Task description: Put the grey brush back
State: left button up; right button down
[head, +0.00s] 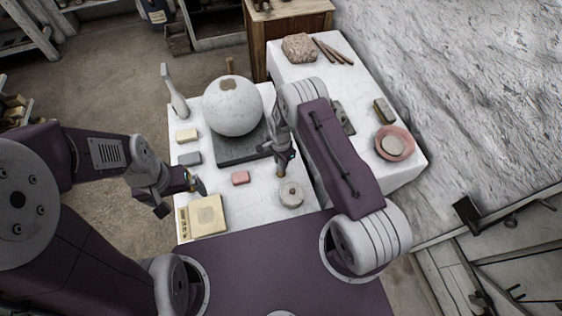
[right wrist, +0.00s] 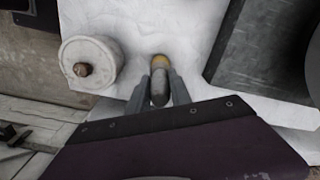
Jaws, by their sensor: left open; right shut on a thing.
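My right gripper (head: 281,164) is shut on a slim thing that looks like the grey brush (right wrist: 160,91), with a grey body and a yellowish end. In the head view only its brownish lower end (head: 280,172) shows below the fingers, above the white table. A round whitish holder (head: 291,196) stands just to its right in the head view; the right wrist view shows it at left (right wrist: 103,64) with a brown knob or stub at its middle. My left gripper (head: 180,195) is open and empty over the table's left side.
A large plaster sphere (head: 233,108) rests on a dark slab (head: 230,155). A side table (head: 365,80) carries a pink bowl (head: 408,146).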

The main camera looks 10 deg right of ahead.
jog(key=shift+f, duration=0.15)
jog(key=c, duration=1.2)
grip_release()
jog(key=shift+o, duration=0.2)
notch_tip(320, 180, up, 12)
jog(key=shift+r, duration=0.25)
jog(key=s+d+r+n, duration=0.2)
jog(key=s+r+n, duration=0.4)
jog(key=s, duration=0.3)
jog(key=s+d+r+n+t, duration=0.1)
jog(key=s+d+r+n, duration=0.1)
jog(key=s+r+n, duration=0.4)
jog(key=s+r, duration=0.3)
jog(key=shift+d, duration=0.25)
